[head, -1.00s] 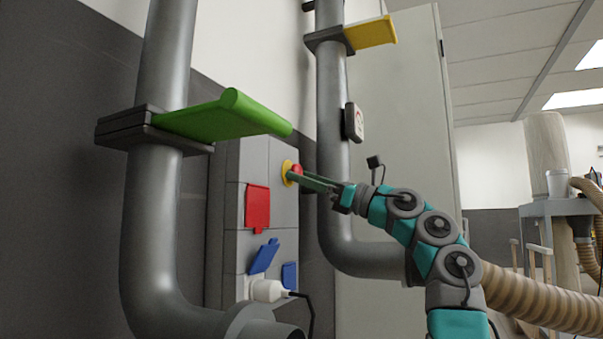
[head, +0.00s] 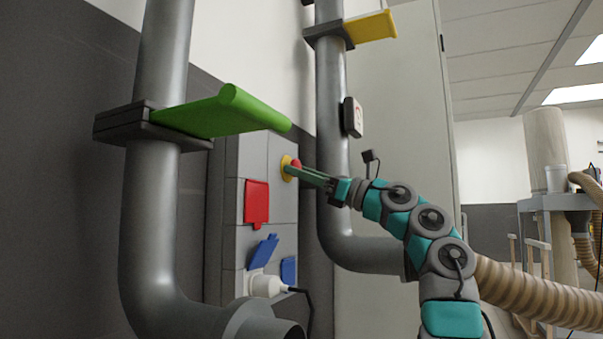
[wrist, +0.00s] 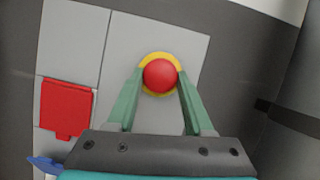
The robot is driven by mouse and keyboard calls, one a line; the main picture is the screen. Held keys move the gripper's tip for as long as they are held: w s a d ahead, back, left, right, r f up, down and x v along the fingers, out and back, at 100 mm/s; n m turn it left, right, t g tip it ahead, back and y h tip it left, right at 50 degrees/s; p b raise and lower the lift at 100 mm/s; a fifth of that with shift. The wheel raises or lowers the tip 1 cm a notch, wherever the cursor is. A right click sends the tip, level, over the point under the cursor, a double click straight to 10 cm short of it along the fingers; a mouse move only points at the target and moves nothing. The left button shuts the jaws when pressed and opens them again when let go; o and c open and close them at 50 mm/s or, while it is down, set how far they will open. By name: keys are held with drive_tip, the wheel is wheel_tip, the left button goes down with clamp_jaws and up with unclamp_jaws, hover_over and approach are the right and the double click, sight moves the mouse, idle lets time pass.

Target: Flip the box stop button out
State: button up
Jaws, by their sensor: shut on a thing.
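The stop button is a red round knob (wrist: 160,75) on a yellow ring (wrist: 146,62), set in the upper part of a grey wall box (head: 250,155). In the head view the red knob (head: 296,164) is partly covered by my fingers. My gripper (wrist: 160,84) points straight at the box, with one green finger on each side of the knob, shut on it. In the head view my gripper (head: 292,171) reaches the box from the right.
A red flap (head: 257,202) and blue covers (head: 263,252) are on the same box, with a white plug (head: 266,285) below. A green-handled pipe (head: 155,220) stands left. Another grey pipe (head: 331,110) with a yellow handle (head: 371,26) stands close behind my arm.

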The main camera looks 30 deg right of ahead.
clamp_jaws()
drive_tip(key=shift+s+d, duration=0.65)
drive_tip(key=shift+s, duration=0.15)
drive_tip(key=o, duration=1.1)
unclamp_jaws()
drive_tip(key=b+v, duration=0.2)
drive_tip(key=v, duration=0.6)
